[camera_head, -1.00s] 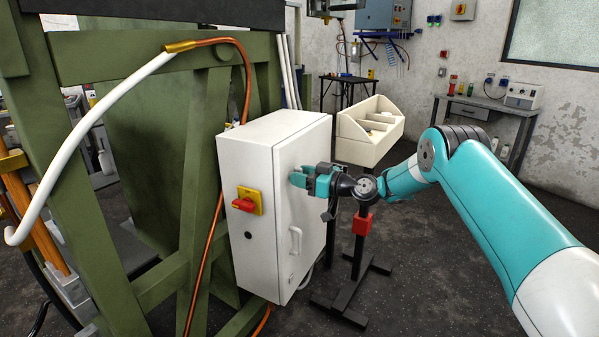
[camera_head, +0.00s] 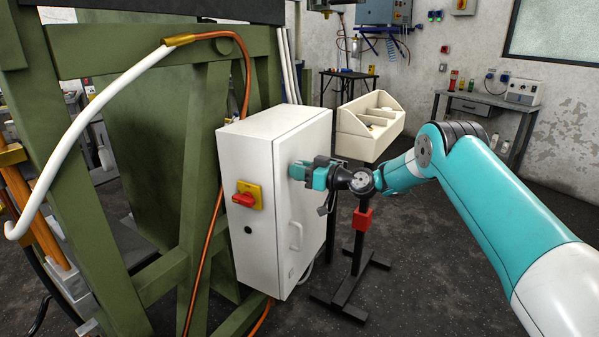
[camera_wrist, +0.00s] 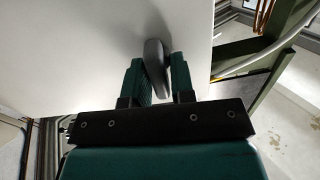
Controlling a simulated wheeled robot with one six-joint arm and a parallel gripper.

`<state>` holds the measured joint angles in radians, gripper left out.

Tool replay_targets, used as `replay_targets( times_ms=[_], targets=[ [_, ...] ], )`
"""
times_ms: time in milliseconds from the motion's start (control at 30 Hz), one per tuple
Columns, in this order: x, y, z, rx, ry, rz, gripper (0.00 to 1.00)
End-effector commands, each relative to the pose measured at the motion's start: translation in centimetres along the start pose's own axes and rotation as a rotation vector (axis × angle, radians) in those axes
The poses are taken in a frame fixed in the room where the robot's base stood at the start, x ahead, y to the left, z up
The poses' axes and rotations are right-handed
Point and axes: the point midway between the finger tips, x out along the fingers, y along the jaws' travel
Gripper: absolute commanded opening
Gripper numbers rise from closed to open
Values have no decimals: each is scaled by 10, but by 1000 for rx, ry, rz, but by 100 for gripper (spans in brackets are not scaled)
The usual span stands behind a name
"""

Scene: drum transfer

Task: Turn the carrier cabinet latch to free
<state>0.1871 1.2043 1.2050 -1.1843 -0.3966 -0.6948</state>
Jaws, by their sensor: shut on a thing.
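The white carrier cabinet (camera_head: 258,180) is mounted on the green frame, with its door face (camera_head: 300,225) turned toward my arm. My gripper (camera_head: 296,171) is at the upper part of that door. In the wrist view my gripper (camera_wrist: 156,75) has its two teal fingers closed on a grey latch (camera_wrist: 153,54) that stands out from the white door. The latch is hidden by the fingers in the head view. A white door handle (camera_head: 296,236) sits lower on the same face. A red rotary switch (camera_head: 243,199) on a yellow plate is on the cabinet's other face.
A black stand (camera_head: 352,285) with a red block (camera_head: 362,219) stands right of the cabinet, close below my wrist. The green frame (camera_head: 195,190) and a copper pipe (camera_head: 201,270) border the cabinet's left. Floor at right is open.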

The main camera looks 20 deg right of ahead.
Motion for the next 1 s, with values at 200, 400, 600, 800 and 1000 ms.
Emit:
replay_targets(
  times_ms=[200,400,600,800,1000],
  targets=[
    [0,1,3,142,1,-1,0],
    [0,2,3,327,1,-1,0],
    [0,3,2,517,1,-1,0],
    [0,4,2,707,0,-1,0],
    [0,5,3,898,0,-1,0]
  ],
)
